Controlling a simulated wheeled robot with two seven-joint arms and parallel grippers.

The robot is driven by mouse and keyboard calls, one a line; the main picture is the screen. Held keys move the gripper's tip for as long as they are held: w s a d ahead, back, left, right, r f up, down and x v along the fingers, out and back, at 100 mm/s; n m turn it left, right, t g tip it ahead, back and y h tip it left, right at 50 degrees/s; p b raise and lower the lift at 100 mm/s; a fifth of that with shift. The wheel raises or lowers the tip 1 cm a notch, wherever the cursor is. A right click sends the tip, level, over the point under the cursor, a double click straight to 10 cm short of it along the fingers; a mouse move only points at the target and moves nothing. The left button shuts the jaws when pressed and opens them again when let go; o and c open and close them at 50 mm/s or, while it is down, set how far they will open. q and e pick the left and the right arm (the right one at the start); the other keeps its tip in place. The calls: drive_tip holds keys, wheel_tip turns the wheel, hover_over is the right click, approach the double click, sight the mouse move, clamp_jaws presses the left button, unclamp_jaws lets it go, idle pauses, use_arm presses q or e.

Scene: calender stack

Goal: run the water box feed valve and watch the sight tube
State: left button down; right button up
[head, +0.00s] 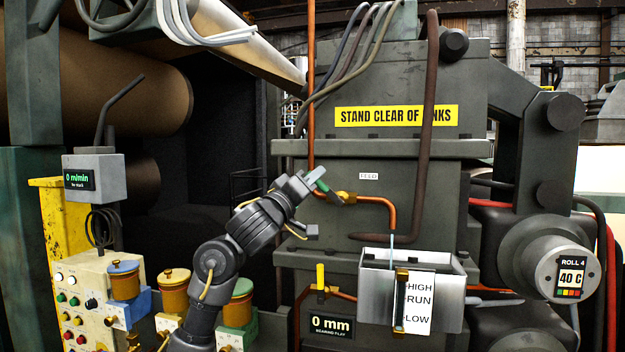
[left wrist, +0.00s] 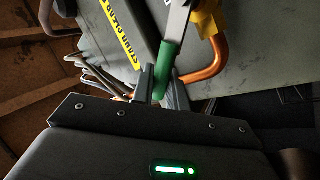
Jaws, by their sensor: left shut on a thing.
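My left gripper (head: 316,182) is shut on the green handle (head: 322,187) of the feed valve (head: 346,197). The left wrist view shows the green handle (left wrist: 166,66) between the two fingers. The valve sits on a copper pipe (head: 378,203) that bends down over the grey water box (head: 376,283). A thin pale stream (head: 392,252) runs from the pipe's end into the box. The sight tube (head: 400,302) stands upright on the box front, beside a white card (head: 419,303) marked HIGH, RUN and LOW. The water level in it is too small to tell. My right gripper is not in view.
A second valve with an upright yellow handle (head: 320,275) is on a lower pipe, left of the box. A control panel (head: 85,310) and several lidded pots stand at the lower left. The roll 4 end (head: 560,275) is at the right.

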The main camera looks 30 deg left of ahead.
use_arm(q)
drive_tip(key=c, duration=1.5)
unclamp_jaws()
drive_tip(key=shift+o, duration=0.2)
drive_tip(key=shift+s, duration=0.1)
drive_tip(key=shift+s+f, duration=0.15)
drive_tip(key=shift+s, duration=0.05)
drive_tip(key=b+v, duration=0.2)
drive_tip(key=v, duration=0.8)
drive_tip(key=shift+b, duration=0.35)
drive_tip(key=shift+s+a, duration=0.1)
idle(4.1)
